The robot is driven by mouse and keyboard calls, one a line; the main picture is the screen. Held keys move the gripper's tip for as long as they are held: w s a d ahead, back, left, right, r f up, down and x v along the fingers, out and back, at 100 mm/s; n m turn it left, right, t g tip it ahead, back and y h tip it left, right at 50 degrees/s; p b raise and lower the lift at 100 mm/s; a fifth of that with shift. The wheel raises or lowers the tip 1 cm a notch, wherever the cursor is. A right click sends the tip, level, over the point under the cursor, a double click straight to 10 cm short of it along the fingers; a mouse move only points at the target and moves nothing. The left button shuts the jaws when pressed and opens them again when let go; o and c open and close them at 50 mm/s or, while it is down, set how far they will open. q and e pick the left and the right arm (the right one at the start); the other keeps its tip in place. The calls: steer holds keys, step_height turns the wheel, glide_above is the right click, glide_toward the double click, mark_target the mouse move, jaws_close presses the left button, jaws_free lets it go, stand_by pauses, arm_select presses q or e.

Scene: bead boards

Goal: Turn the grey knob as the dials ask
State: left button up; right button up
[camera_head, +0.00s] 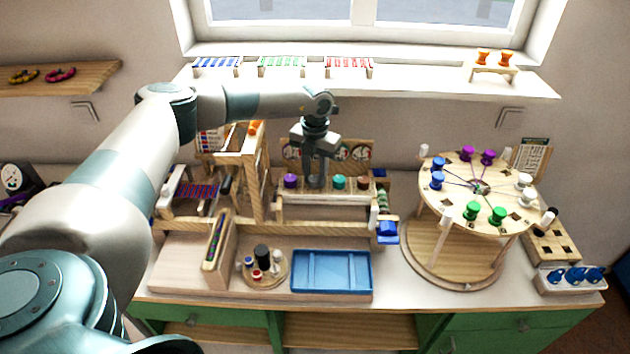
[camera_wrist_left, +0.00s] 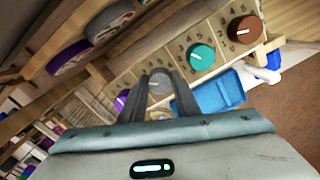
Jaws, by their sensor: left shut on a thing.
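My left gripper (camera_head: 316,184) reaches down onto the knob row from above. In the left wrist view its fingers (camera_wrist_left: 158,100) are shut on the grey knob (camera_wrist_left: 159,81), one on each side. The grey knob is hidden by the gripper in the head view. A purple knob (camera_head: 290,181) stands to its left, and a teal knob (camera_head: 339,182) and a brown knob (camera_head: 364,183) to its right. The dials (camera_head: 363,153) are on a wooden board behind; the gripper covers part of it, and their readings are too small to tell. My right gripper is not in view.
A wooden loom-like frame (camera_head: 254,170) stands close left of the knobs. A blue tray (camera_head: 331,271) and a round board with small spools (camera_head: 263,270) lie in front. A round bead table (camera_head: 470,205) with coloured spools stands to the right.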

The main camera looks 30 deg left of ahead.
arm_select(q)
steer(key=m+b, duration=0.1)
steer(key=m, duration=0.1)
steer(key=m+b, duration=0.1)
steer(key=b, duration=0.1)
steer(key=m+b, duration=0.2)
steer(key=shift+f+m, duration=0.25)
steer(key=shift+m, duration=0.05)
steer(key=m+b, duration=0.2)
steer(key=shift+r+m+b, duration=0.15)
steer(key=shift+m+b, duration=0.15)
steer(key=shift+m, duration=0.1)
steer(key=shift+r+m+b, duration=0.1)
steer(key=shift+m+b, duration=0.35)
steer(key=shift+m, duration=0.25)
steer(key=o, duration=1.1)
steer(key=shift+c, duration=0.2)
steer(key=shift+r, duration=0.1)
